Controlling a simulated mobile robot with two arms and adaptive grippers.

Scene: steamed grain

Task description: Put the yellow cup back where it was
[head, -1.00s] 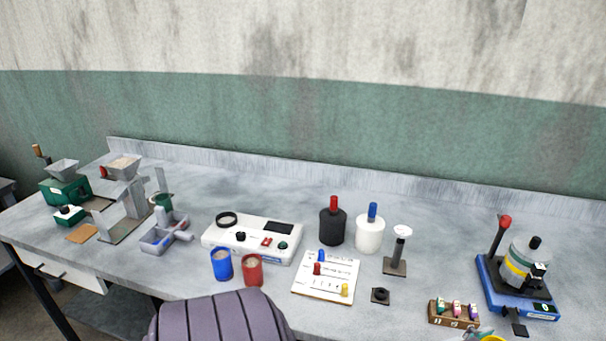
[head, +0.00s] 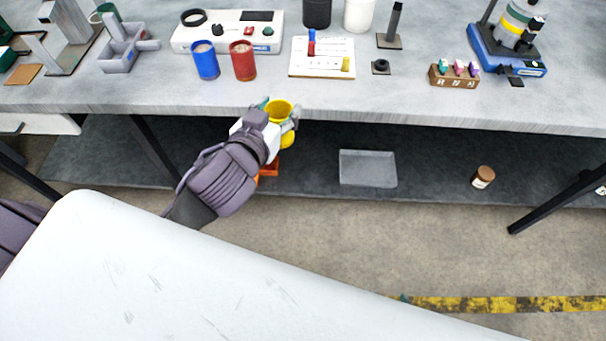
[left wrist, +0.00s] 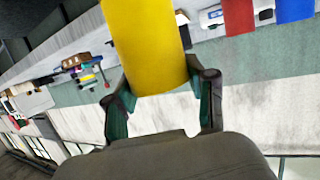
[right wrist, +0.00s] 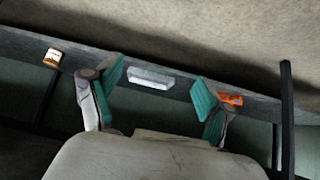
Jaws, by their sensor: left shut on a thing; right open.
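The yellow cup (head: 281,106) is held by my left gripper (head: 268,115) in the head view, by the bench's front edge; the cup's height against the bench top is hard to tell. In the left wrist view the yellow cup (left wrist: 145,45) sits between the two teal fingers of my left gripper (left wrist: 162,105), which are shut on it. The blue cup (head: 205,61) and the red cup (head: 243,60) stand side by side on the bench behind it. My right gripper (right wrist: 158,88) is open and empty in the right wrist view, facing the lower shelf.
A white instrument (head: 225,37), a card with pegs (head: 322,70), a grey divided holder (head: 120,58) and a small rack (head: 453,80) stand on the bench. The lower shelf holds a clear tray (head: 368,169), a brown-capped jar (head: 483,177) and an orange item (head: 269,169).

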